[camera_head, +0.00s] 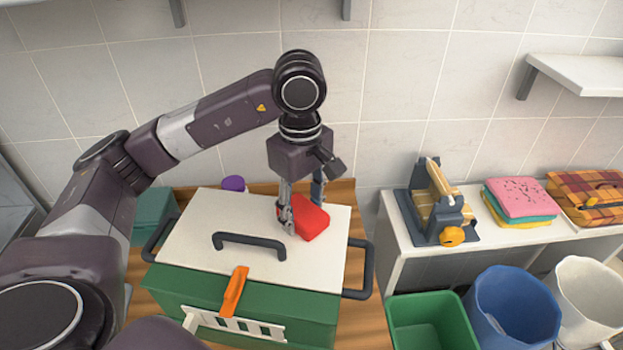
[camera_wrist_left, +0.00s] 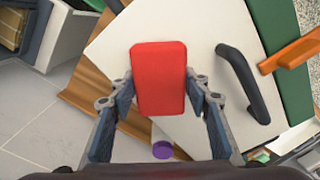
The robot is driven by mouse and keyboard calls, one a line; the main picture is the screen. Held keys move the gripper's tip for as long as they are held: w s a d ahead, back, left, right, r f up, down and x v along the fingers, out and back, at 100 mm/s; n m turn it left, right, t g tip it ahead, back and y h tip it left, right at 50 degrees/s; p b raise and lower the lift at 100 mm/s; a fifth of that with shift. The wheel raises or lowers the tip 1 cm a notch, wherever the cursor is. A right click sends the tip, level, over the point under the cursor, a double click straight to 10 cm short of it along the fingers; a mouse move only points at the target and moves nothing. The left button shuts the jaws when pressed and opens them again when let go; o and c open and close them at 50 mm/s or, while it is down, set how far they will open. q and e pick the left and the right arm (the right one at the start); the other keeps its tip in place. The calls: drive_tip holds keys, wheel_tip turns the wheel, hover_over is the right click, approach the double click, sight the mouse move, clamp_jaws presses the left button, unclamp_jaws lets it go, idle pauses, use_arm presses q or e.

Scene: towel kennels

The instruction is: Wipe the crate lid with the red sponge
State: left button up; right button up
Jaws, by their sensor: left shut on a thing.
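The red sponge (camera_head: 311,220) is at the right part of the cream crate lid (camera_head: 190,235), near its back edge. My left gripper (camera_head: 300,225) points down over the lid and is shut on the sponge. In the left wrist view the sponge (camera_wrist_left: 158,75) sits between the two fingers of the gripper (camera_wrist_left: 160,95), with the lid (camera_wrist_left: 130,30) below it. I cannot tell whether the sponge touches the lid. The lid has a dark handle (camera_head: 250,243) in its middle and lies on a green crate (camera_head: 190,290) with an orange latch (camera_head: 235,290). My right gripper is not in view.
A purple-capped container (camera_head: 233,184) stands behind the crate. To the right, a white bench (camera_head: 400,235) bears a clamp-like wooden device (camera_head: 437,205), folded towels (camera_head: 519,198) and a plaid bag (camera_head: 588,195). Green (camera_head: 430,320), blue (camera_head: 512,308) and white (camera_head: 587,298) bins stand in front.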

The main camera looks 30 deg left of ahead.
use_arm(q)
wheel_tip(320, 180, up, 2)
drive_tip(key=shift+r, duration=0.2)
drive_tip(key=shift+s+a+r+p, duration=0.1)
drive_tip(key=shift+a+r+p, duration=0.2)
drive_tip(key=shift+r+p, duration=0.9)
drive_tip(key=shift+r, duration=0.3)
drive_tip(key=shift+r+p, duration=0.3)
drive_tip(key=shift+r, duration=0.15)
drive_tip(key=shift+d+r+p, duration=0.1)
drive_tip(key=shift+r+p, duration=0.55)
drive_tip(key=shift+r, duration=0.15)
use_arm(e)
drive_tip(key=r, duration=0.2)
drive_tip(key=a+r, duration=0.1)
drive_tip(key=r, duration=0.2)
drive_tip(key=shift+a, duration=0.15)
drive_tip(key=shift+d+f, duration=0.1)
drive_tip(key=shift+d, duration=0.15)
